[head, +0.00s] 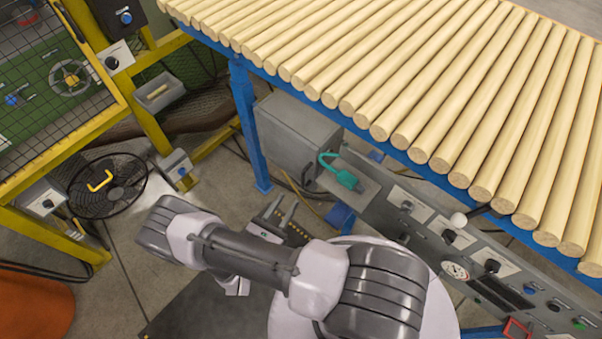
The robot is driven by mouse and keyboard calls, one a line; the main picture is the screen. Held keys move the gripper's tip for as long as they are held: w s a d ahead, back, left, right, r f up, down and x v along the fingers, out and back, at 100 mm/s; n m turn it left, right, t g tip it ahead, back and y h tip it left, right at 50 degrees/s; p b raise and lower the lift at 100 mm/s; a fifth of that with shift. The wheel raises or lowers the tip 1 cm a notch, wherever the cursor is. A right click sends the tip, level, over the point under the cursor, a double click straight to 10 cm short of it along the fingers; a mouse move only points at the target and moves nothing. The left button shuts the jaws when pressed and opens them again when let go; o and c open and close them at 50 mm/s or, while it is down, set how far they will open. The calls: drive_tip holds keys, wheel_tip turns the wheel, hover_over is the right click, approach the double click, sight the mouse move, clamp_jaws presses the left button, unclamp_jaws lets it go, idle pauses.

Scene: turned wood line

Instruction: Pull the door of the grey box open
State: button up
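The grey box (290,135) stands under the blue-framed bed of wooden rods, left of the long grey control panel. Its front face looks toward me and appears shut. A small dark handle (306,178) seems to sit at the face's lower right edge. My gripper (280,217) appears as dark, finger-like parts with small yellowish spots, below the box and apart from it. My own arm link crosses in front and hides its rear part. Whether its fingers are parted is not clear, and nothing is visibly held.
A teal hooked object (340,172) lies right of the box. The blue leg (248,125) stands close at the box's left. The control panel (440,235) runs to the lower right. A black fan (108,185) and yellow frame stand left. Some floor shows between.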

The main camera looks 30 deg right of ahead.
sight(303, 177)
drive_tip(key=b+x, duration=0.1)
drive_tip(key=x, duration=1)
drive_tip(key=shift+w+b, duration=0.15)
drive_tip(key=shift+b, duration=0.2)
drive_tip(key=shift+c, duration=0.4)
clamp_jaws()
